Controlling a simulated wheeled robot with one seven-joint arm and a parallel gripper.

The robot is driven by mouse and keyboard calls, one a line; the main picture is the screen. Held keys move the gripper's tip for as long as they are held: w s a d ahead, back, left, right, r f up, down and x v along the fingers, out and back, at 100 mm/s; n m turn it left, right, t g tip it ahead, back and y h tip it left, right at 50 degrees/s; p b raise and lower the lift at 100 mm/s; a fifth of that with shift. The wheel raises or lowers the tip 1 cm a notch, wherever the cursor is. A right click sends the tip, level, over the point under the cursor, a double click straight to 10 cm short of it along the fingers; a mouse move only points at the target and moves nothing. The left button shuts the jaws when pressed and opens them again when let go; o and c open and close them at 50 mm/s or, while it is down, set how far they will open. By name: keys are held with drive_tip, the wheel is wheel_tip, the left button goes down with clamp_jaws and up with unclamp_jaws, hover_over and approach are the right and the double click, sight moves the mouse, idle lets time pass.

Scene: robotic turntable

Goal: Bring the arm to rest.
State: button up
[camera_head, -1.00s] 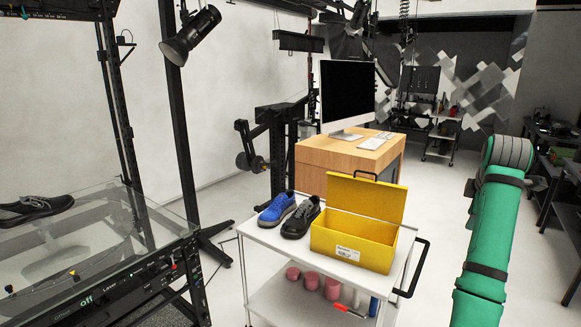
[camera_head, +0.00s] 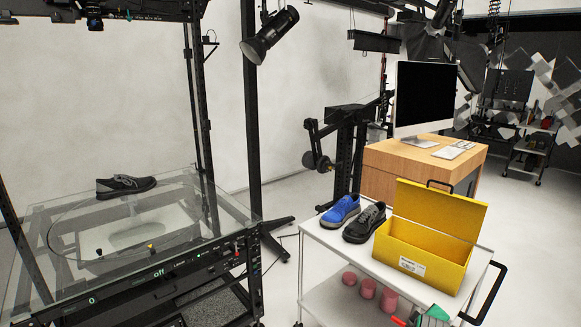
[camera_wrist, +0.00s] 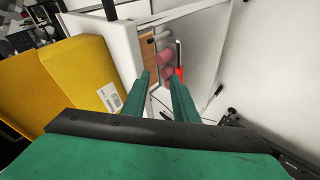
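In the wrist view my gripper (camera_wrist: 161,80) is open, its two green fingers apart with nothing seen held between them. Beyond the fingers are the white cart and its lower shelf. The yellow toolbox (camera_wrist: 85,75) is close by on the left of that view. In the head view only a small green part of my arm shows at the bottom edge, in front of the cart; the rest of the arm is out of that view.
The white cart (camera_head: 328,238) carries a blue shoe (camera_head: 340,211), a black shoe (camera_head: 364,223) and the open yellow toolbox (camera_head: 425,245). Pink cylinders (camera_head: 367,289) are on its lower shelf. The glass turntable (camera_head: 180,205) at left bears a dark shoe (camera_head: 125,186). A wooden desk (camera_head: 405,165) stands behind.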

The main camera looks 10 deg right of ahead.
drive_tip(key=s+a+f+t, duration=0.1)
drive_tip(key=s+a+f, duration=0.1)
drive_tip(key=a+f, duration=0.5)
drive_tip(key=s+a+f+m+t, duration=0.15)
drive_tip(key=a+f, duration=0.25)
drive_tip(key=a, duration=0.6)
drive_tip(key=s+a+f, duration=0.2)
drive_tip(key=a+f, duration=0.3)
drive_tip(key=a, duration=0.4)
drive_tip(key=s+a+f+t+y, duration=0.2)
drive_tip(key=s+a+t, duration=0.1)
drive_tip(key=s+a, duration=1.05)
drive_tip(key=s+a+r+m+t+y, duration=0.1)
drive_tip(key=s+a+r+y, duration=0.1)
drive_tip(key=s+a+r, duration=0.5)
drive_tip(key=s+a+r+m+t+y, duration=0.1)
drive_tip(key=s+a+r+t+y, duration=0.1)
drive_tip(key=s+a+r, duration=0.6)
drive_tip(key=r+v, duration=0.1)
drive_tip(key=v, duration=0.5)
